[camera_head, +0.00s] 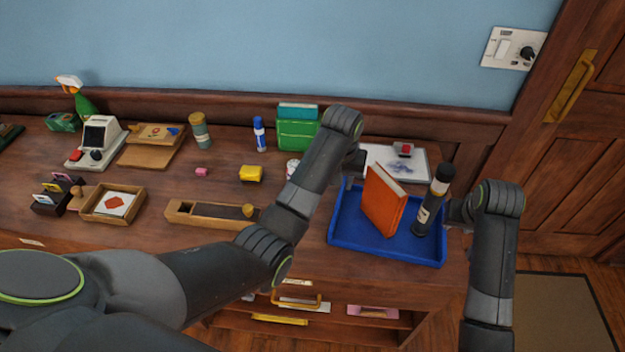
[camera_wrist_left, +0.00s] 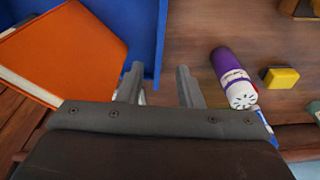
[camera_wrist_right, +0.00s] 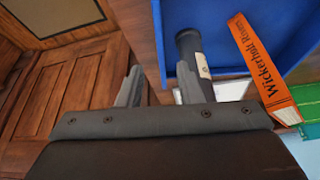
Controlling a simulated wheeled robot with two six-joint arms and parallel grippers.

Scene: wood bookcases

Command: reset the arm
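My left arm reaches across the desk in the head view, and its gripper (camera_head: 352,168) is beside the left wall of the blue tray (camera_head: 345,246). In the left wrist view the left gripper (camera_wrist_left: 160,84) has its fingers apart with nothing between them. My right gripper (camera_head: 455,210) is at the tray's right side. In the right wrist view its fingers (camera_wrist_right: 165,85) are apart. A dark bottle with a pale label (camera_head: 431,203) stands in the tray, close to the right gripper; it shows behind one finger in the right wrist view (camera_wrist_right: 200,66). An orange book (camera_head: 384,200) stands upright in the tray.
A purple cylinder (camera_wrist_left: 232,75) and a yellow block (camera_head: 251,173) are left of the left gripper. A white drawing board (camera_head: 380,156) lies behind the tray. A green box (camera_head: 297,134) and wooden trays (camera_head: 125,188) occupy the desk. A door (camera_head: 570,140) is at the right.

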